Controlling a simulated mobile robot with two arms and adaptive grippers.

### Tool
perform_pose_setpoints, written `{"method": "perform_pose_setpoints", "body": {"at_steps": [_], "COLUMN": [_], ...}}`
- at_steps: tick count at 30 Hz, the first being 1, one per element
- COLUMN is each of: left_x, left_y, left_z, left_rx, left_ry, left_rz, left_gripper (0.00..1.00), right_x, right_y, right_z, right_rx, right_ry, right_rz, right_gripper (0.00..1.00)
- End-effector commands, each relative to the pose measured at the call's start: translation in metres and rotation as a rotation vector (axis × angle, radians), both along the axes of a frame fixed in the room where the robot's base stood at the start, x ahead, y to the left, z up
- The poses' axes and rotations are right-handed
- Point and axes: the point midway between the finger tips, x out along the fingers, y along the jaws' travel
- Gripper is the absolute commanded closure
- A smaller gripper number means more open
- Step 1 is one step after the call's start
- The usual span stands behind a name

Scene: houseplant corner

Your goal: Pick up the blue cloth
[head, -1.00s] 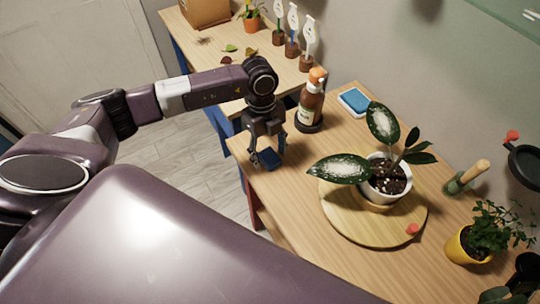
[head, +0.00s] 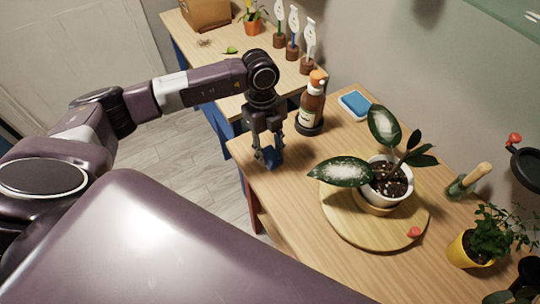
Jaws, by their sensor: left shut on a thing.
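The blue cloth (head: 271,158) is a small dark blue piece near the left edge of the near wooden table. My left gripper (head: 268,160) points down over it and is shut on it, with the cloth bunched between the fingertips. The fingers hide part of the cloth, and I cannot tell whether it still touches the table top. My right gripper is not in view.
An orange-capped brown bottle (head: 311,107) stands close behind my left gripper. A blue and white sponge (head: 355,103) lies behind it. A potted plant with large leaves (head: 388,182) stands on a round wooden board (head: 345,222). The table front is clear.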

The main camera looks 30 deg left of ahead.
Motion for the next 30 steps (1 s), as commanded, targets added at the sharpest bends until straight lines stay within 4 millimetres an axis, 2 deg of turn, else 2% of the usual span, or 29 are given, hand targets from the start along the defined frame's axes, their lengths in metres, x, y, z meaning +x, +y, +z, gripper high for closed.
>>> {"method": "perform_pose_setpoints", "body": {"at_steps": [5, 12, 18, 24, 30], "left_x": [0.002, 0.002, 0.001, 0.001, 0.0], "left_y": [0.001, 0.0, 0.0, 0.0, 0.0], "left_z": [0.039, 0.111, 0.154, 0.175, 0.179], "left_rx": [0.0, -0.001, -0.001, 0.0, 0.0], "left_ry": [-0.009, -0.01, -0.006, -0.002, -0.001], "left_rz": [-0.003, -0.001, -0.001, 0.0, 0.0], "left_gripper": [0.83, 0.83, 0.83, 0.83, 0.83], "right_x": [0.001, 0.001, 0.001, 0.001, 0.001], "right_y": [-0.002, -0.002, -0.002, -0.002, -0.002], "right_z": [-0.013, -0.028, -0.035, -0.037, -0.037], "right_rx": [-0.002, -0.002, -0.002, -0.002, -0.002], "right_ry": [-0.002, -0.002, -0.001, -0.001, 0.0], "right_rz": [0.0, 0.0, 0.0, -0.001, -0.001], "right_gripper": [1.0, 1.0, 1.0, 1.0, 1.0]}}
